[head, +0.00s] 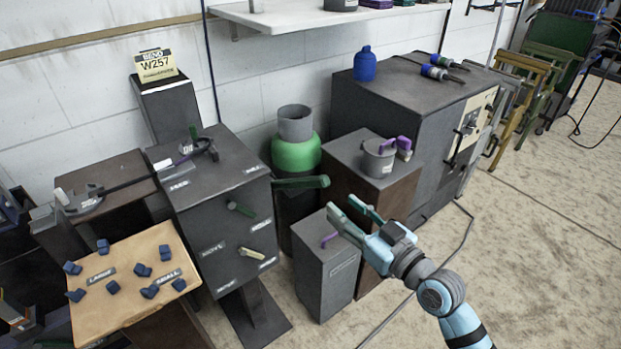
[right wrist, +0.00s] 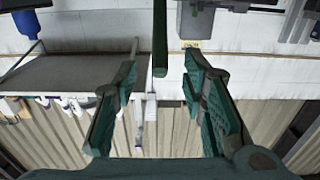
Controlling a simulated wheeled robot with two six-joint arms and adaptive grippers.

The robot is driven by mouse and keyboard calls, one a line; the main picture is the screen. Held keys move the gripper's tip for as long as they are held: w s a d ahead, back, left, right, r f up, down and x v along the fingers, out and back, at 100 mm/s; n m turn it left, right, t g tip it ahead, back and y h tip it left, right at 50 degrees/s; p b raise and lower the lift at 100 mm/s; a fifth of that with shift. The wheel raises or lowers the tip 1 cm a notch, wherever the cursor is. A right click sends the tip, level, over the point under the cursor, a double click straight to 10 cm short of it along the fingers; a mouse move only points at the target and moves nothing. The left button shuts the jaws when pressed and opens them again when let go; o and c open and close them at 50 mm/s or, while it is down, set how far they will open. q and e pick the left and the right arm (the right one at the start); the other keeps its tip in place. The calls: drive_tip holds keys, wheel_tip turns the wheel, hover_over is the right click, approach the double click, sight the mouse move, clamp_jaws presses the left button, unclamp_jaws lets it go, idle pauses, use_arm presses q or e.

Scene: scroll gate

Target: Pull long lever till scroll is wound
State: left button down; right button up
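A long dark green lever (head: 300,182) sticks out to the right from the dark grey box (head: 222,190) in the head view. My right gripper (head: 345,205) is open and empty, a little below and right of the lever's free end. In the right wrist view the green lever (right wrist: 160,40) comes down from the top edge, its end showing between the open fingers (right wrist: 160,75); it touches neither. Two shorter handles, one green (head: 241,209) and one cream (head: 252,253), are on the box's front. I cannot make out a scroll for certain. My left gripper is out of view.
A green cylinder (head: 296,153) stands behind the lever. A grey box with a purple handle (head: 325,270) stands below my right gripper, and a brown cabinet with a grey pot (head: 378,158) behind it. A board with blue pieces (head: 125,285) is at left.

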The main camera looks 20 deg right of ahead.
sight(310, 177)
drive_tip(key=b+x, duration=0.1)
drive_tip(key=x, duration=1.1)
drive_tip(key=shift+w+a+f+b, duration=0.1)
drive_tip(key=shift+w+b, duration=0.2)
drive_tip(key=shift+b, duration=0.05)
clamp_jaws()
